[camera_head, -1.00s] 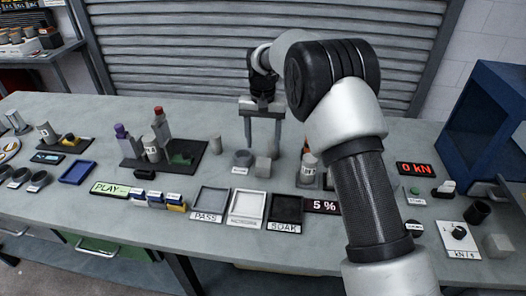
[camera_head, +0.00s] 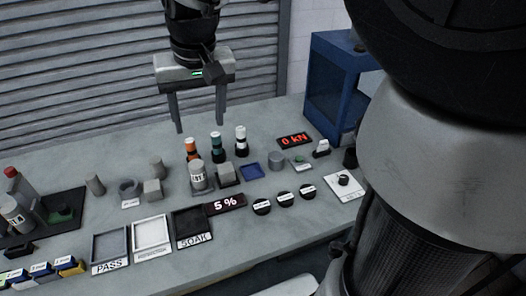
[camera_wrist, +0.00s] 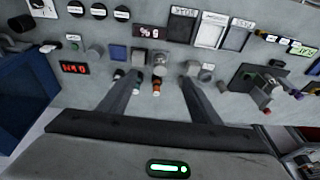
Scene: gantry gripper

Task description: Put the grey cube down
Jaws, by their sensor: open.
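A light grey cube (camera_head: 153,190) sits on the table just right of a grey ring-shaped holder (camera_head: 129,187); it looks close to the holder, and I cannot tell whether they touch. In the wrist view the grey cube (camera_wrist: 192,68) is near the tip of one finger. Another greyish block (camera_head: 226,173) stands right of a labelled cylinder (camera_head: 198,178). My gripper (camera_head: 200,128) is open and empty, with its fingers pointing down, above the table and behind the cube. The two fingers also show in the wrist view (camera_wrist: 160,92), spread apart.
Three capped bottles (camera_head: 216,146) stand below and near my fingers. Trays marked PASS (camera_head: 109,247) and SOAK (camera_head: 192,224), with a white one between, lie at the front. A 5 % display (camera_head: 226,204) and black knobs are beside them. A blue frame (camera_head: 338,90) stands at the back right.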

